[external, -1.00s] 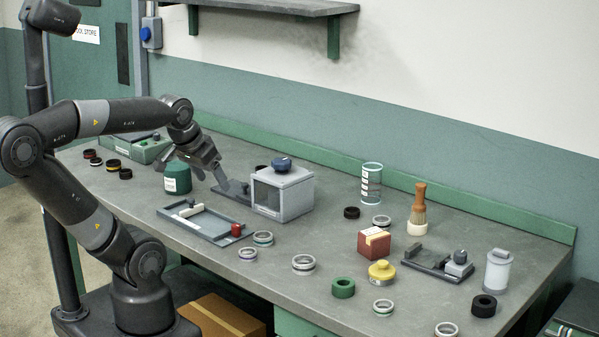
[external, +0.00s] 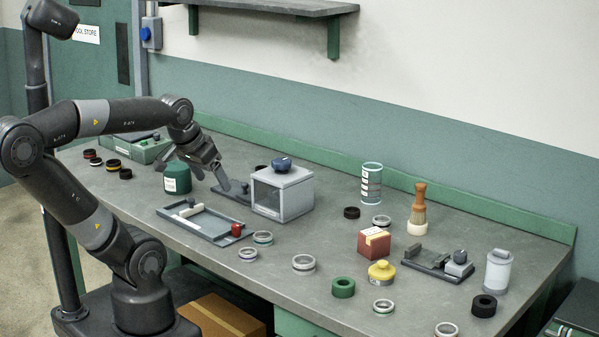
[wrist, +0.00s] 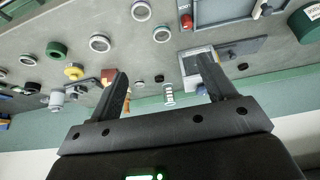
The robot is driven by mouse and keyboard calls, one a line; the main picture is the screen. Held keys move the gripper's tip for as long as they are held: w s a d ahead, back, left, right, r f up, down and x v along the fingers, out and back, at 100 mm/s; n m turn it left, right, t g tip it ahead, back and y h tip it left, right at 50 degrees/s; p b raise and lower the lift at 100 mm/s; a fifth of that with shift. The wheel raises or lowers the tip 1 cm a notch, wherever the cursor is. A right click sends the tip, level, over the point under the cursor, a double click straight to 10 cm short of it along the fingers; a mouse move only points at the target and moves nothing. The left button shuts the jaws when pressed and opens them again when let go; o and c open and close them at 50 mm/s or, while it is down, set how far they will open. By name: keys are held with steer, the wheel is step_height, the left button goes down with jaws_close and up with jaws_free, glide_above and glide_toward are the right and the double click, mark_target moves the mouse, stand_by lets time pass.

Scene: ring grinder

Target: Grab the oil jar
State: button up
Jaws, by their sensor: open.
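No readable label names the oil jar. A dark green lidded jar with a pale label (external: 177,178) stands upright on the bench at the left; part of it shows at the right edge of the wrist view (wrist: 306,22). A small yellow pot with a knob (external: 381,272) stands at the front right, also in the wrist view (wrist: 74,71). A grey-white lidded jar (external: 497,271) stands near the right end. My gripper (external: 211,177) is open and empty, above the bench just right of the green jar. Its spread fingers (wrist: 165,85) show in the wrist view.
A grey box with a blue knob (external: 283,193) stands right of my gripper. A grey tray (external: 205,224) lies in front. Several rings, a red block (external: 374,243), a brush (external: 418,210) and a labelled tube (external: 371,183) stand rightwards. A shelf (external: 265,8) hangs above.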

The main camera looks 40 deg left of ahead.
steer(key=w+r, duration=0.5)
steer(key=w, duration=0.6)
steer(key=n+g, duration=0.1)
glide_above(372, 180)
steer(key=s+a, duration=0.2)
step_height(372, 180, down, 13)
steer(key=x, duration=1)
steer(key=shift+w+d, duration=0.15)
steer(key=shift+w, duration=0.05)
steer(key=shift+c, duration=0.4)
steer(key=c, duration=1)
